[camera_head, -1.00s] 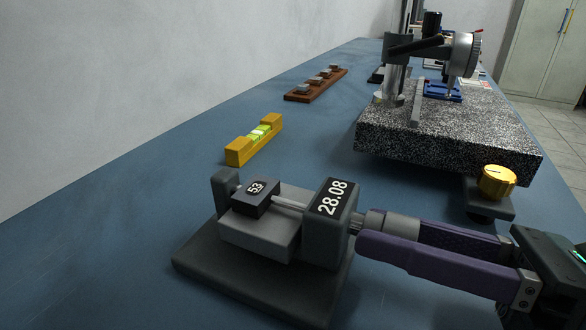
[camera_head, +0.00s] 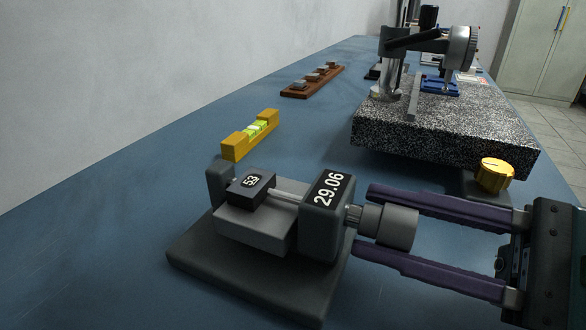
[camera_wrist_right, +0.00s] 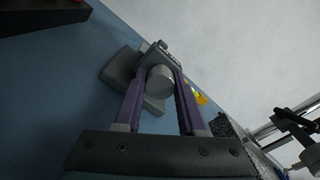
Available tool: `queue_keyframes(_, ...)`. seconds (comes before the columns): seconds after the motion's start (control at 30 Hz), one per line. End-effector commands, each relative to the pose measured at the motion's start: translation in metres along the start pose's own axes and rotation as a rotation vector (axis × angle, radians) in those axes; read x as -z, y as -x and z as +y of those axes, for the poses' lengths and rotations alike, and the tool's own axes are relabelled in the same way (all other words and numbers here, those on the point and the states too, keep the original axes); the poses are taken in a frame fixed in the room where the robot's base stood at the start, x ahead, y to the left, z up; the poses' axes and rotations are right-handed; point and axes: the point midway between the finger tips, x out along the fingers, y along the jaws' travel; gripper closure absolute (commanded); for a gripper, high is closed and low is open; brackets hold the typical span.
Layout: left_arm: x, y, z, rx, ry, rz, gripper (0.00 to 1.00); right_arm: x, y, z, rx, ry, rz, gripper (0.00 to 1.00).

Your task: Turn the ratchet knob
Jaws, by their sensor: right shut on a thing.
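The ratchet knob (camera_head: 397,227) is a grey cylinder on the right end of a bench micrometer, beside its dark housing (camera_head: 322,220), whose display reads 29.06. The knob also shows in the right wrist view (camera_wrist_right: 160,79), between two purple fingers. My right gripper (camera_head: 364,218) is shut on the knob, with one finger above and one below it in the head view. A dark block (camera_head: 250,188) marked 53 sits at the left of the micrometer, by the rod. My left gripper is not in view.
A yellow spirit level (camera_head: 250,135) lies behind the micrometer. A speckled granite plate (camera_head: 440,140) with a gauge stand (camera_head: 387,75) is at the back right. A yellow knob (camera_head: 495,174) stands near my right arm. The left of the blue bench is clear.

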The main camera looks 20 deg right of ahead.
Motion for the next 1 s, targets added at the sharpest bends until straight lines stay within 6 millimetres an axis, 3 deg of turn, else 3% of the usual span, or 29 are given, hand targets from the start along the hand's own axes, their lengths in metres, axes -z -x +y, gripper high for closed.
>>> queue_keyframes(1.0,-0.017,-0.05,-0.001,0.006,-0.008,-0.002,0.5,0.003,0.0,0.002,-0.001,0.963,0.0,1.0)
